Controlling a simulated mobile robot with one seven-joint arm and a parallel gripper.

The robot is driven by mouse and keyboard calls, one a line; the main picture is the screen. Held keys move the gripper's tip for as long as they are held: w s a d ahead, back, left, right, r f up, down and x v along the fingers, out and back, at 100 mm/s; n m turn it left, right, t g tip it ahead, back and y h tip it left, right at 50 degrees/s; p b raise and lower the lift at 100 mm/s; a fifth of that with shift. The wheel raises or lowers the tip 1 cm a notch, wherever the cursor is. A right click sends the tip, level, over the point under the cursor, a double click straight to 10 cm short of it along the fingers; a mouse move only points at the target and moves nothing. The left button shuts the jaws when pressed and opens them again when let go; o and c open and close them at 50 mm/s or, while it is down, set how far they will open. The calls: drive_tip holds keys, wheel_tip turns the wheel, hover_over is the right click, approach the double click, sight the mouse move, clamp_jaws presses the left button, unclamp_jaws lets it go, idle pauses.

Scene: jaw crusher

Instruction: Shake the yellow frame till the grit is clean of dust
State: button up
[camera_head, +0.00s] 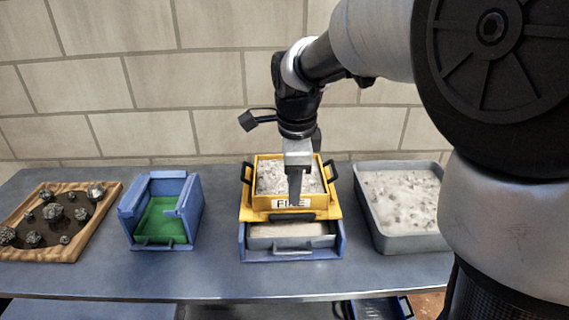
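Below the frame, a grey tray (293,244) with pale contents sits in the blue stand (331,253).
A grey tub (409,243) of pale stony material stands close on the right. A blue box with a green inside (134,212) stands left, and a wooden tray (88,226) with dark rocks is at far left. A brick wall is behind; my arm covers the right.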

sight(292, 215)
drive_tip(key=f, duration=0.3)
drive_tip(key=w+f+b, duration=0.1)
drive_tip(key=f, duration=0.2)
drive_tip(key=w+f, duration=0.1)
drive_tip(key=f, duration=0.2)
drive_tip(key=shift+f+b, duration=0.25)
drive_tip(key=shift+b, duration=0.05)
drive_tip(key=shift+c, duration=0.4)
clamp_jaws()
